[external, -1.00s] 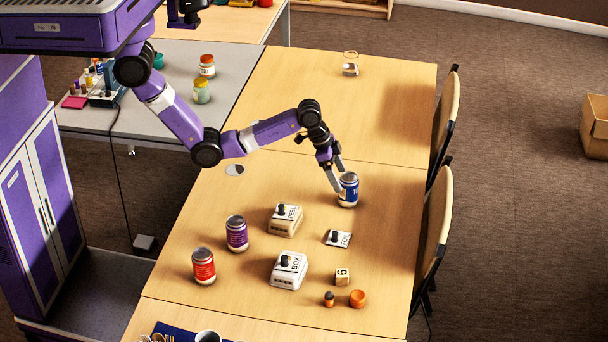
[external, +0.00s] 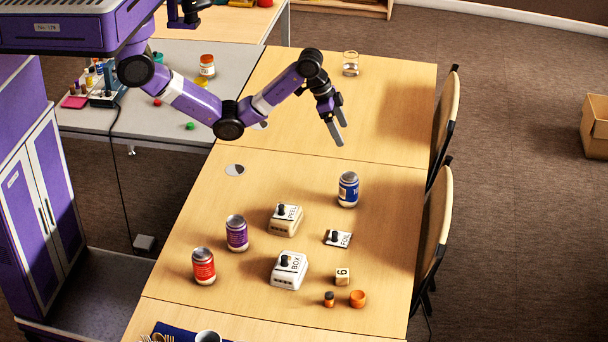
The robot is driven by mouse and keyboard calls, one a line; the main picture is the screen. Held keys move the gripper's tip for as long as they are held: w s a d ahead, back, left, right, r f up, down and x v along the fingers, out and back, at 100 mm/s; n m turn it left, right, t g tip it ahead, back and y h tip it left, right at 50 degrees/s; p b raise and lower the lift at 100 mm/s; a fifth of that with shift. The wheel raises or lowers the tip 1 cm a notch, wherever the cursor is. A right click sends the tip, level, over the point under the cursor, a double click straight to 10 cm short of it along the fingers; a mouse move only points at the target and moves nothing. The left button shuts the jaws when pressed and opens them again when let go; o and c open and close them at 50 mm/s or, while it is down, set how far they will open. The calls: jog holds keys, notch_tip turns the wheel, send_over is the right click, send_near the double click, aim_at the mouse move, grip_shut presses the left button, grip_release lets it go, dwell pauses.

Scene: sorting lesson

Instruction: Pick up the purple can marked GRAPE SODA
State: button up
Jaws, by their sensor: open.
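The purple can (external: 237,234) with a grey top stands upright on the wooden table, left of the middle, between a red can (external: 204,266) and a white block marked PEEL (external: 286,219). Its lettering is too small to read. My gripper (external: 339,135) is open and empty, pointing down in the air above the table. In the picture it is up and to the right of the purple can and above a blue can (external: 348,190), apart from both.
White blocks marked BOX (external: 290,270) and FOIL (external: 338,238), a cube marked 6 (external: 342,277) and small orange pieces (external: 357,299) stand nearby. A glass (external: 351,65) stands at the far end. Chairs (external: 432,245) line the right edge.

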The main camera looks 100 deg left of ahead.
notch_tip(320, 180, up, 8)
jog(key=s+d+f+n+t+h+p, duration=0.15)
jog(key=s+d+n+h, duration=0.3)
jog(key=d, duration=0.55)
jog(key=s+d+f+n+t+h, duration=0.1)
jog(key=s+d+f+n+h, duration=0.2)
jog(key=d+h, duration=0.5)
jog(key=s+d+r+n+t+h+p, duration=0.1)
jog(key=s+d+r+n+t, duration=0.15)
jog(key=s+n, duration=0.75)
jog(key=s+d+r+n+t+p, duration=0.25)
jog(key=s+n, duration=0.55)
jog(key=s, duration=0.4)
send_near(240, 237)
jog(key=shift+w+d+r+b, duration=0.4)
jog(key=shift+w+d+r, duration=0.15)
jog(key=shift+w, duration=0.2)
jog(key=shift+f, duration=0.25)
jog(key=shift+w+d, duration=0.2)
jog(key=x, duration=0.2)
jog(key=p+x, duration=0.1)
jog(key=x, duration=0.4)
jog(key=shift+d+f, duration=0.2)
jog(key=shift+f, duration=0.1)
jog(key=shift+s, duration=0.1)
